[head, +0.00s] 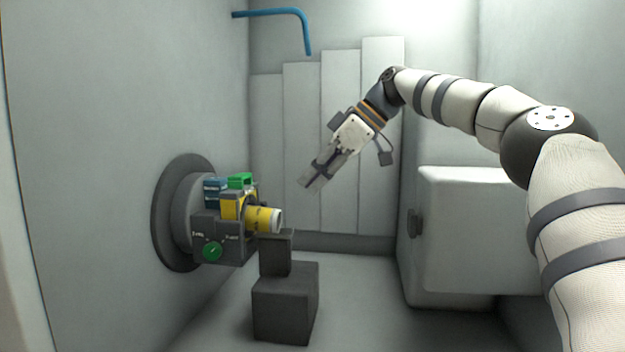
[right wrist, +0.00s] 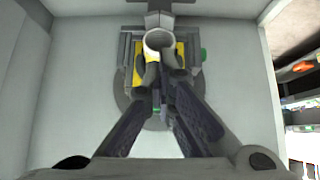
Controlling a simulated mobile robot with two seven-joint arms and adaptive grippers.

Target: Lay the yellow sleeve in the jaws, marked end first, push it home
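The yellow sleeve (head: 262,219), with small dark marks on its side and a pale outer end, lies level in the jaws (head: 230,205) of the round chuck on the left wall. Its outer end sticks out to the right. Its inner end is hidden by the jaws. In the right wrist view the sleeve's open end shows as a pale ring (right wrist: 159,39) beyond my fingertips. My right gripper (head: 313,186) is apart from the sleeve, above and to its right. Its fingers (right wrist: 161,75) come together with nothing seen between them. My left gripper is not in view.
A dark stepped block (head: 286,302) stands just below and right of the sleeve. A pale box housing (head: 465,235) stands at right. A blue pipe (head: 272,12) hangs at top. The space between sleeve and housing is clear.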

